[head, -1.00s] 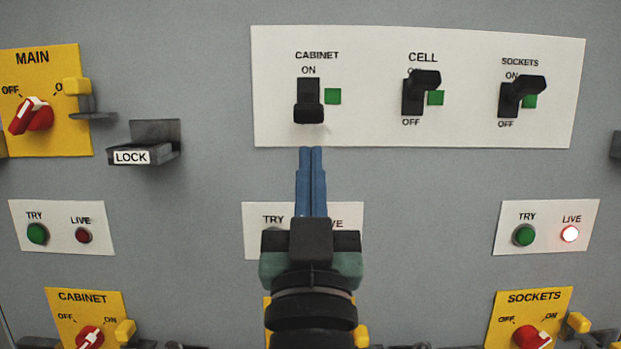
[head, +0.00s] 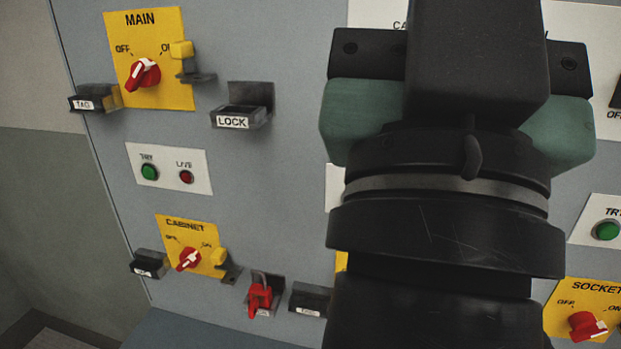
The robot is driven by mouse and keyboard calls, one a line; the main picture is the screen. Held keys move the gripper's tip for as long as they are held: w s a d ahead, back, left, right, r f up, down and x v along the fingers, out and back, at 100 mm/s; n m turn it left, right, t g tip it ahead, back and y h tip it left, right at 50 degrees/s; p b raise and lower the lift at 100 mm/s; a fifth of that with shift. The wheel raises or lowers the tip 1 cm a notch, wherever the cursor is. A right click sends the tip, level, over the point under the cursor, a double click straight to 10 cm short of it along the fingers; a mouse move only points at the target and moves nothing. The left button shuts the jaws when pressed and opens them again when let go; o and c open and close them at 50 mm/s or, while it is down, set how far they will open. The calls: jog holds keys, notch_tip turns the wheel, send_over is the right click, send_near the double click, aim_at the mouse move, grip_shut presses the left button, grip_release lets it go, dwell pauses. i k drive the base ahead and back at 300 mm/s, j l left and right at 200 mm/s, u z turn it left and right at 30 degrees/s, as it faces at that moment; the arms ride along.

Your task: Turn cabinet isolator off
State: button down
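The cabinet isolator (head: 188,258) is a red rotary knob on a yellow plate marked CABINET (head: 185,228), low on the left of the panel. Its handle lies slanted, rising toward the ON mark at upper right. A small yellow block and a dark bracket (head: 230,270) sit on its right. My gripper (head: 465,120) is large and close to the camera on the right, well apart from the isolator. Its fingers are hidden behind its own body, so I cannot see whether they are open.
The MAIN isolator (head: 143,74) is above, with TRY and LIVE lamps (head: 168,168) between. A TAG holder (head: 97,98), a LOCK holder (head: 241,116) and a red padlock (head: 260,297) jut out. The SOCKETS isolator (head: 588,325) is at lower right. My arm hides the middle panels.

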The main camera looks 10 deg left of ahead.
aim_at(189, 257)
jog(key=i+j, duration=0.15)
jog(key=j, duration=0.25)
jog(key=i+j, duration=0.1)
jog(key=j, duration=0.3)
jog(key=i+j, duration=0.1)
jog(key=j, duration=0.3)
jog(key=u, duration=0.05)
